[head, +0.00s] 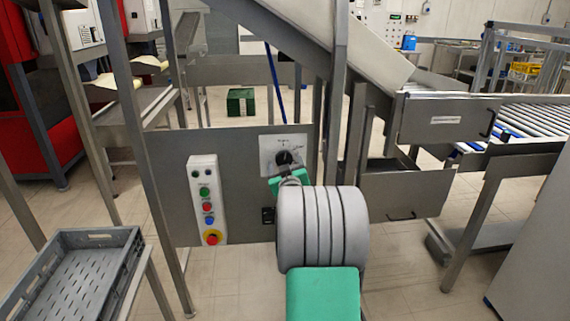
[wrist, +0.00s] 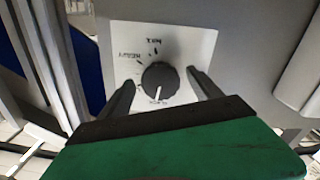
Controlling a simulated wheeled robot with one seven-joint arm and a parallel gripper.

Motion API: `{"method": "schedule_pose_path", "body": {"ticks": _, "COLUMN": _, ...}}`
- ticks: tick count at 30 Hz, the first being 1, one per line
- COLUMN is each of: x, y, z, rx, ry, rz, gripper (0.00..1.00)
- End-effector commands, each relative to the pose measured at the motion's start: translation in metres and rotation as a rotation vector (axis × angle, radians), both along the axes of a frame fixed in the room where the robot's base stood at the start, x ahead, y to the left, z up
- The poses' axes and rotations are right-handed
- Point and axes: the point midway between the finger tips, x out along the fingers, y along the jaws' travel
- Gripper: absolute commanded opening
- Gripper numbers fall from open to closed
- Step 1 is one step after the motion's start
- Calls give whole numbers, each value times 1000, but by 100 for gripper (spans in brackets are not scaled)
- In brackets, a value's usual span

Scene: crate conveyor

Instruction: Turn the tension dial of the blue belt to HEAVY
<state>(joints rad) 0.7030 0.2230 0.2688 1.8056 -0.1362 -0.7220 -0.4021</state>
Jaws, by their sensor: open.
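The tension dial (head: 284,157) is a round black knob on a white plate on the grey machine panel. In the wrist view the dial (wrist: 160,78) has a white pointer line aimed down, toward a small label partly covered at the knob's lower edge. A label that looks like HEAVY is at its upper left, and another label is above it. My gripper (wrist: 160,80) is open, with one dark finger on each side of the knob. Contact cannot be told. In the head view my green gripper (head: 287,181) is just below the knob and its fingers are hard to see.
A button box (head: 205,200) with a red stop button is left on the panel. A grey crate (head: 128,250) stands at the lower left. A sloping chute and a roller conveyor (head: 540,118) are at the right. A narrow blue strip (head: 275,85) rises behind the panel.

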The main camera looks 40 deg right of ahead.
Motion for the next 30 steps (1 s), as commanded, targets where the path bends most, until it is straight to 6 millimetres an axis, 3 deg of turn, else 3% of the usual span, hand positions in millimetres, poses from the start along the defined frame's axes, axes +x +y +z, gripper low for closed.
{"method": "schedule_pose_path", "body": {"ticks": 6, "x": 1, "y": 0, "z": 0, "rx": 0, "ry": 0, "rz": 0, "gripper": 74}}
{"method": "schedule_pose_path", "body": {"ticks": 30, "x": 1, "y": 0, "z": 0, "rx": 0, "ry": 0, "rz": 0, "gripper": 12}}
